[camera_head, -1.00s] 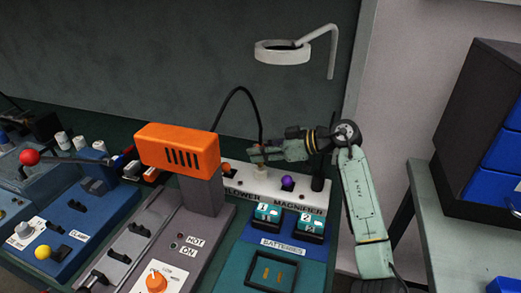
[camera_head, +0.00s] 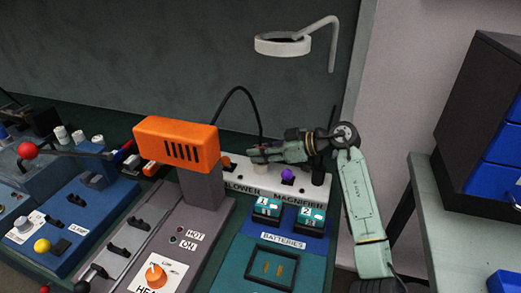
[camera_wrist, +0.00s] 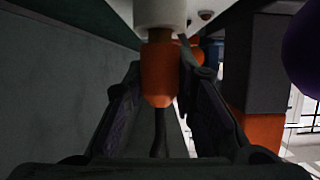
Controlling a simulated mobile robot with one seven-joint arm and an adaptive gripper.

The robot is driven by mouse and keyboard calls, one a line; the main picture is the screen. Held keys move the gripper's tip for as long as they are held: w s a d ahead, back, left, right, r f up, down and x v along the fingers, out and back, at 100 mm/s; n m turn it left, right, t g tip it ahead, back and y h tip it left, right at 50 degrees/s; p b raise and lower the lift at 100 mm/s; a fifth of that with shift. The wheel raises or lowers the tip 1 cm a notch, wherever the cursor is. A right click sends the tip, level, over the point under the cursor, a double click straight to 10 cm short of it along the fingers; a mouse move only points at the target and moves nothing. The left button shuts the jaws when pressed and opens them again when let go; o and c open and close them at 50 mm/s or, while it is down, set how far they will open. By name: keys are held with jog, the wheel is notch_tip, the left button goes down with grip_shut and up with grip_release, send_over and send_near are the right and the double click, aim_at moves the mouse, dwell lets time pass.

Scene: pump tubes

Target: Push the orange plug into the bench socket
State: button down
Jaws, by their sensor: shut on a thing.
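The orange plug (camera_wrist: 160,75) stands between my gripper's fingers (camera_wrist: 160,115) in the wrist view, with its black cable (camera_wrist: 160,130) running down the picture. My gripper is shut on it. A white cylindrical socket (camera_wrist: 160,13) is in line with the plug's narrower end. The two look very close or touching; I cannot tell how deep the plug sits. In the head view my gripper (camera_head: 257,155) is low over the white bench strip (camera_head: 327,197), just above the pale socket (camera_head: 261,169). There the fingers mostly hide the plug, and the cable (camera_head: 243,92) arches up to the left.
A purple knob (camera_head: 287,173) is just right of my gripper. Two teal batteries (camera_head: 268,207) (camera_head: 312,214) sit in front. The magnifier ring (camera_head: 283,46) hangs above. A blue-drawer cabinet (camera_head: 490,125) is at right.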

aim_at(260, 146)
jog(key=shift+f, duration=0.65)
jog(key=c, duration=1.2)
grip_release()
jog(key=shift+c, duration=0.2)
notch_tip(260, 146, up, 10)
jog(key=shift+r, duration=0.1)
